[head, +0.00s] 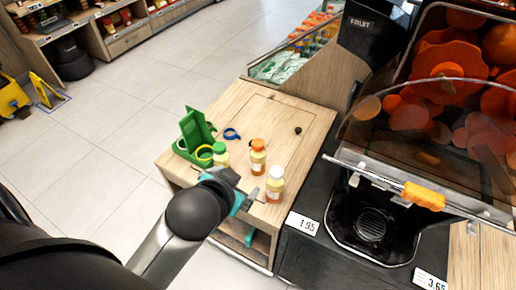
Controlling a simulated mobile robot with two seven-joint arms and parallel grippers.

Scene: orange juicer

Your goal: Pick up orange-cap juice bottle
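The orange-cap juice bottle (258,158) stands upright on the wooden counter (290,112), with yellow-orange juice and a pale label. A white-cap bottle (275,185) stands just in front and to its right. A green-cap bottle (221,155) stands to its left, its lower part hidden by my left gripper. My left gripper (246,185), with teal parts, is at the counter's front edge, just short of the orange-cap bottle. Its fingers look spread apart, with nothing visible between them. My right gripper is not in view.
A green open caddy (196,135) with a yellow ring stands at the counter's left, near a blue ring (232,134). A small dark object (298,130) lies at the back right. The juicer (440,130) with an orange handle blocks the right side.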

